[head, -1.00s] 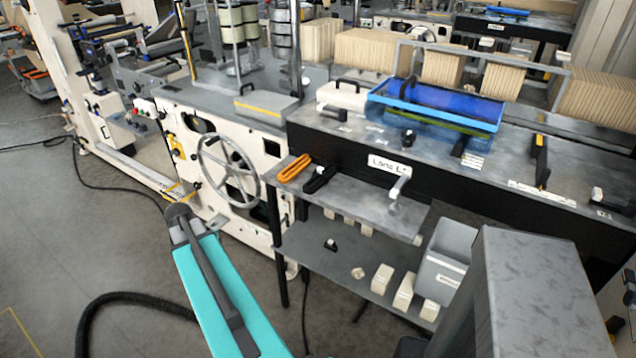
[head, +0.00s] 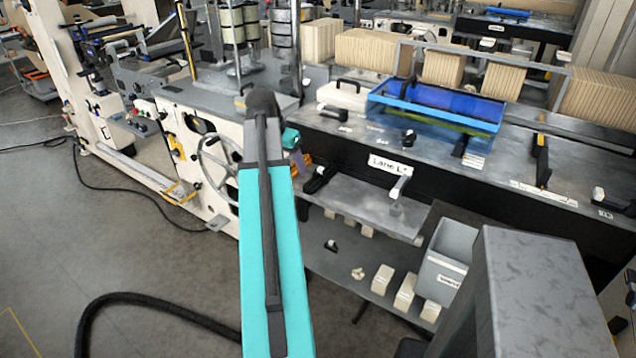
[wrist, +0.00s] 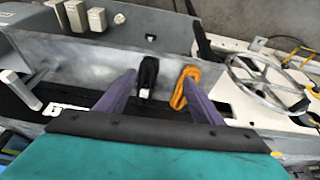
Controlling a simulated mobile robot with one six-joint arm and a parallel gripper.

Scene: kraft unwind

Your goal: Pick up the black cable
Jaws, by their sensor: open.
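The black cable (head: 320,180) is a dark coiled bundle on the grey upper shelf below the bench. In the wrist view the black cable (wrist: 148,72) shows between my two purple fingers, closer to the left one, with a white piece at its near end. My gripper (wrist: 161,77) is open and empty. In the head view my gripper (head: 300,161) is partly hidden by my arm and appears close to the orange and black bundles. I cannot tell its exact height above the shelf.
An orange cable bundle (wrist: 183,88) lies right beside the black one, by my right finger; my gripper partly hides it in the head view. A handwheel (wrist: 262,88) stands to the right in the wrist view. A grey bin (head: 443,262) and small boxes sit lower down.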

